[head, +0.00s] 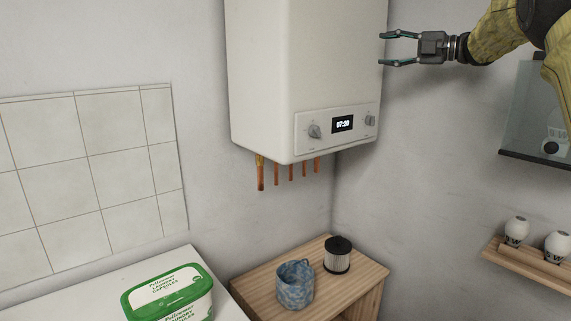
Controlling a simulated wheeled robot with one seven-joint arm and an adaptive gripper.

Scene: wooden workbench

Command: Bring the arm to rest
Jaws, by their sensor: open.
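My gripper (382,49) is at the upper right in the head view. It points left, and its two fingers are spread apart with nothing between them. The fingertips overlap the right edge of the white boiler (300,60) in the picture; I cannot tell whether they touch it. My arm comes in from the top right corner and wears a yellowish sleeve.
A green and white capsule box (168,293) stands lower left.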

